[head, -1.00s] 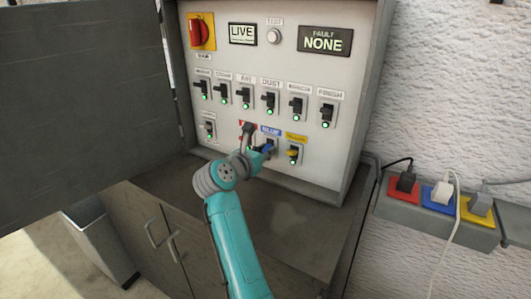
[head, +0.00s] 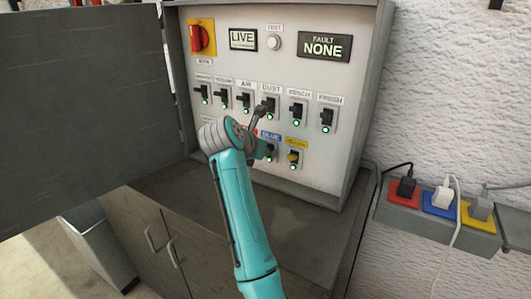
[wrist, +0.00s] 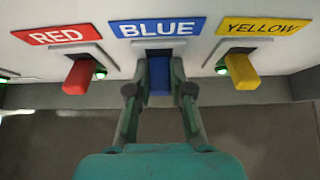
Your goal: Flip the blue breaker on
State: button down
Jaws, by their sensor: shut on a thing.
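The blue breaker's lever (wrist: 159,78) sits under the BLUE label in the wrist view, with a finger of my gripper (wrist: 160,88) on each side. The gripper is shut on this lever. In the head view my gripper (head: 264,148) is at the lower row of the panel, just under the blue label (head: 270,135). There the gripper and wrist partly cover the blue breaker. The blue breaker's lamp is hidden in the wrist view, and its state is unclear.
The red lever (wrist: 78,76) and yellow lever (wrist: 242,72) flank the blue one closely, each with a green light. Several black breakers line the row above. The panel reads LIVE (head: 243,40) and FAULT NONE (head: 324,45). An open cabinet door (head: 80,105) stands left.

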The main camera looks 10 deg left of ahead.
jog(key=c, duration=1)
grip_release()
jog(key=shift+c, duration=0.2)
jog(key=v, duration=1.2)
jog(key=shift+a, duration=0.15)
